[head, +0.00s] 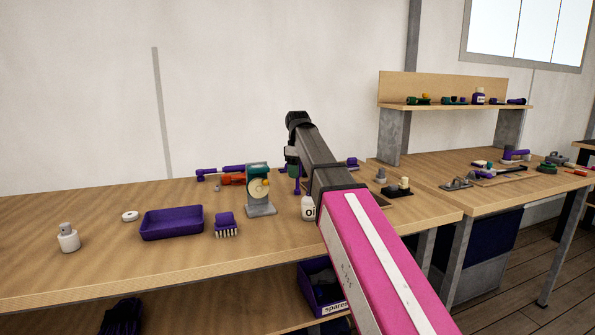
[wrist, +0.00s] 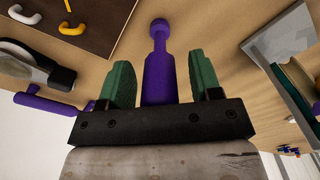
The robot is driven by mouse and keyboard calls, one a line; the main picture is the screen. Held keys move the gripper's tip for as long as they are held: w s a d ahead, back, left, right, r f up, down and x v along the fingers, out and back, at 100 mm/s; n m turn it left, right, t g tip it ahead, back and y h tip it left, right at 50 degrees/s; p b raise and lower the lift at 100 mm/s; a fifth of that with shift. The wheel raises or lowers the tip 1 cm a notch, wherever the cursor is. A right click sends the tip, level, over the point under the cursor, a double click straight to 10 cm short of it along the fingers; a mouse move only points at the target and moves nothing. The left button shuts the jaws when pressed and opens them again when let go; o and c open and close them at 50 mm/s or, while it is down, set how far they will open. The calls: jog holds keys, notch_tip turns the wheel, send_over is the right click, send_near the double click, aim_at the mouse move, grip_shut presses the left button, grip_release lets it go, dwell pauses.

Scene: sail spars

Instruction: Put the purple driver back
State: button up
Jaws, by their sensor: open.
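A purple driver-like tool (wrist: 160,75), with a thick body, a narrower neck and a round end, shows between the fingers in the wrist view. My gripper (wrist: 160,62) is open, with one green finger on each side of it and visible gaps. I cannot tell how far below the fingers the tool is. In the head view my gripper (head: 293,160) is over the back of the bench, largely hidden by my arm, with a bit of purple below it. The place where the driver belongs is not clear in these views.
On the bench (head: 110,265) stand a purple tray (head: 172,223), a brush (head: 226,223), a teal device with a disc (head: 258,188) and a white bottle (head: 308,208). A dark board (wrist: 95,22) with white and yellow pieces is close by.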

jog(key=shift+r, duration=0.1)
notch_tip(320, 180, up, 12)
dwell(0.5)
